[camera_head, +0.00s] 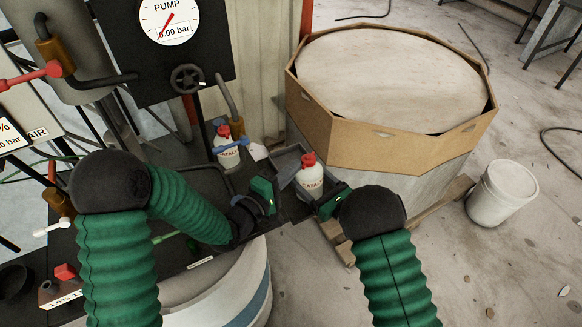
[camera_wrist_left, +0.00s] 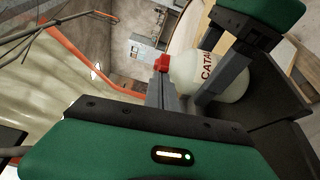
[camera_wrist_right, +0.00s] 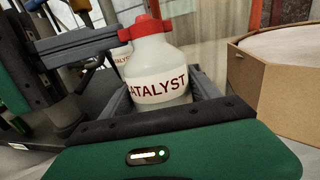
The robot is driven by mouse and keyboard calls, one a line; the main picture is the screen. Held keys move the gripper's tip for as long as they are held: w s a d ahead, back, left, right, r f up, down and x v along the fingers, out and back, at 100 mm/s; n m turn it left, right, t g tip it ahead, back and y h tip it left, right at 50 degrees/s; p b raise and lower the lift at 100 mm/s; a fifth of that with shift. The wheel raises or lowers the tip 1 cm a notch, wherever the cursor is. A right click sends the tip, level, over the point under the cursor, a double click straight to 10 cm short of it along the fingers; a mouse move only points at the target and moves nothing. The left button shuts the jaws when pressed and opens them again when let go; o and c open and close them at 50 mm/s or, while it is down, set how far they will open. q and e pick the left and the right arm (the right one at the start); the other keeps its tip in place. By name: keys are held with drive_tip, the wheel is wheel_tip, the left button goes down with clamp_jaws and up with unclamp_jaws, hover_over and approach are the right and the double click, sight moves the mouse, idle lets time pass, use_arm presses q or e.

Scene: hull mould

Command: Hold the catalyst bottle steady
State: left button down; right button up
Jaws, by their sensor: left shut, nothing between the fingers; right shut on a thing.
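A white catalyst bottle (camera_head: 310,181) with a red cap stands upright at the middle of the head view. My right gripper (camera_head: 308,188) is shut on its body; in the right wrist view the bottle (camera_wrist_right: 158,72) shows between the two grey fingers, label facing the camera. My left gripper (camera_head: 283,172) is shut and empty, its fingers close beside the bottle on the left. The left wrist view shows the bottle (camera_wrist_left: 215,76) partly hidden by grey finger parts; I cannot tell whether they touch it. The bottle's base is hidden.
A second red-capped catalyst bottle (camera_head: 227,150) stands behind, on the dark bench. A pump panel (camera_head: 165,50) with handwheel (camera_head: 187,78) rises behind it.

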use_arm(q)
drive_tip(key=shift+s+d, duration=0.2)
drive_tip(key=shift+d, duration=0.1)
use_arm(e)
drive_tip(key=shift+f, duration=0.1)
drive_tip(key=o, duration=1.5)
drive_tip(key=shift+w, duration=0.1)
use_arm(q)
drive_tip(key=v, duration=0.7)
drive_tip(key=shift+a, duration=0.35)
use_arm(e)
drive_tip(key=shift+o, duration=0.2)
drive_tip(key=shift+r+p, duration=0.3)
drive_tip(key=shift+r, duration=0.55)
use_arm(q)
drive_tip(key=shift+r, duration=0.25)
use_arm(e)
drive_tip(key=o, duration=0.4)
